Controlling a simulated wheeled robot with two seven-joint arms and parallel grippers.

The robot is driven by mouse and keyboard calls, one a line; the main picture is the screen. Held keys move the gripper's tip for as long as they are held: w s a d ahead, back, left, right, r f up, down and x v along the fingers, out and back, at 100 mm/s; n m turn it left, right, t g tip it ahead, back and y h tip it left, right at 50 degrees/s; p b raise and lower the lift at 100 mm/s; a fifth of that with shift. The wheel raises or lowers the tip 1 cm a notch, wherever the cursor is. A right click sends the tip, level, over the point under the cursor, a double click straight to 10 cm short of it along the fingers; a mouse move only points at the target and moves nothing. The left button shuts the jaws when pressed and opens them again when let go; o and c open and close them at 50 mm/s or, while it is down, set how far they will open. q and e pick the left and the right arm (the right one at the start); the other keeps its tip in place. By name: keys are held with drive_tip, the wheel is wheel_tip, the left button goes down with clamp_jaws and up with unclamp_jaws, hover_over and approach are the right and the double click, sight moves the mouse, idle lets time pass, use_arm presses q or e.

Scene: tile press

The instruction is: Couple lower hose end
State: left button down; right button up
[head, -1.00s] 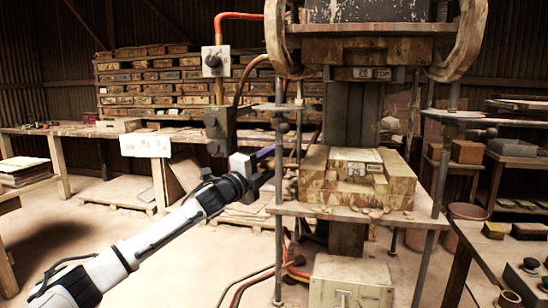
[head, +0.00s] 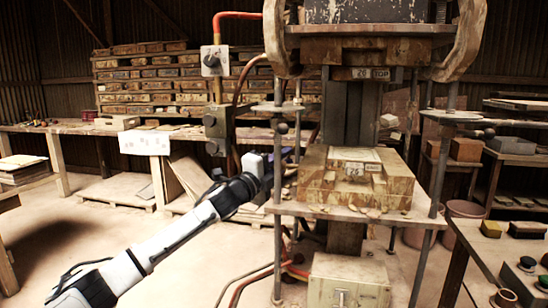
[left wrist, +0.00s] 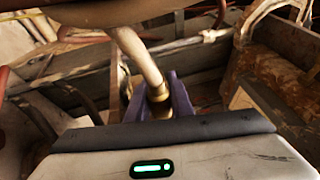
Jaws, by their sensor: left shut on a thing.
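My left gripper (head: 284,158) is beside the left post of the press, at about the height of the lower die; the post and dark parts partly cover it in the head view. My right gripper is not in view.
Steel posts (head: 278,240) of the press stand close to my left gripper. A valve box with a knob (head: 215,61) and orange hose (head: 240,16) is at upper left. More hoses (head: 240,284) lie low by the press. The floor at left is open.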

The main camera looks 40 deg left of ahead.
use_arm(q)
drive_tip(key=shift+d, duration=0.2)
drive_tip(key=c, duration=1.6)
unclamp_jaws()
drive_tip(key=shift+w, duration=0.1)
drive_tip(key=shift+o, duration=0.2)
drive_tip(key=shift+s+f+b, duration=0.25)
drive_tip(key=shift+s+b, duration=0.05)
drive_tip(key=shift+s, duration=0.15)
drive_tip(key=s+d+f+b, duration=0.1)
drive_tip(key=s+b, duration=0.1)
drive_tip(key=s, duration=0.7)
drive_tip(key=shift+f+b, duration=0.2)
drive_tip(key=shift+b, duration=0.2)
drive_tip(key=shift+s, duration=0.15)
